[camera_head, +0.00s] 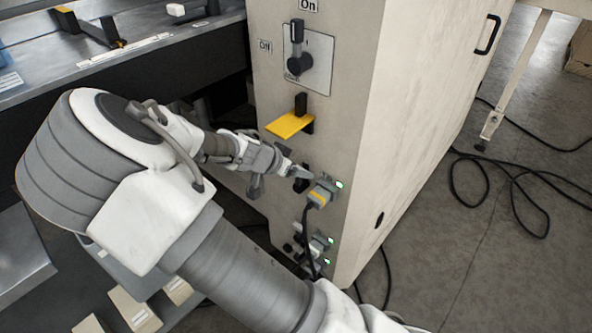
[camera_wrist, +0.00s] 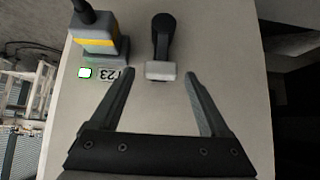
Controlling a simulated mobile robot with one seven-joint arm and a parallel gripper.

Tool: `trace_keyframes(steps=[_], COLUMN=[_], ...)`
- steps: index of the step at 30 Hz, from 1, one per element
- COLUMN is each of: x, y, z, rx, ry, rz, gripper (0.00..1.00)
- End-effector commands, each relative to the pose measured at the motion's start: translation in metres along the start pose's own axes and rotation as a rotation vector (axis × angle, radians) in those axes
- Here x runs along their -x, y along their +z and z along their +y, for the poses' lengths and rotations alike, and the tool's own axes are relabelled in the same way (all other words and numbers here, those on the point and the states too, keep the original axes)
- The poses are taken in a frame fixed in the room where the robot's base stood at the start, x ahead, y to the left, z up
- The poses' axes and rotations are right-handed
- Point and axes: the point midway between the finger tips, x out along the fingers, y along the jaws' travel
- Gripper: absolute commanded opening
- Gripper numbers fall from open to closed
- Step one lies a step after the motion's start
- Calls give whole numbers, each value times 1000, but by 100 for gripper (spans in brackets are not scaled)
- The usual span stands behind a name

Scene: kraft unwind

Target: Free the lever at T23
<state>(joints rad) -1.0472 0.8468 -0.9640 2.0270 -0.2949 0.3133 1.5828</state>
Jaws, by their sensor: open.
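The T23 label (camera_wrist: 108,75) shows upside down in the wrist view, beside a lit green lamp (camera_wrist: 85,73). A plug with a grey and yellow body (camera_wrist: 97,40) and a black cable sits there; the plug (camera_head: 320,195) also shows in the head view. Beside it is a black lever (camera_wrist: 161,35) with a pale grey block (camera_wrist: 160,71) at its near end. My gripper (camera_wrist: 160,76) is open, its fingertips on either side of the grey block with gaps on both sides. Whether the fingertips are level with the block in depth is unclear. In the head view my gripper (camera_head: 297,172) partly hides the lever.
The beige cabinet (camera_head: 345,90) carries a rotary switch (camera_head: 302,62) with its handle up toward On, and a yellow bracket (camera_head: 290,124) above my gripper. Another plug (camera_head: 318,244) with green lamps sits below. Black cables hang down and lie on the floor.

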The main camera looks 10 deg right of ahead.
Motion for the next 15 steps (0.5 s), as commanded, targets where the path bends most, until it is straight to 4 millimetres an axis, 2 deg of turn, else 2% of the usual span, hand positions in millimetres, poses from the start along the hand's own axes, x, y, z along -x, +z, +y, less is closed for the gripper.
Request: trace_keyframes(steps=[8,11,15], x=[-2,-1,-1], y=[0,0,0], z=[0,0,0], rx=[0,0,0], ry=[0,0,0], rz=[0,0,0], gripper=[80,66,40])
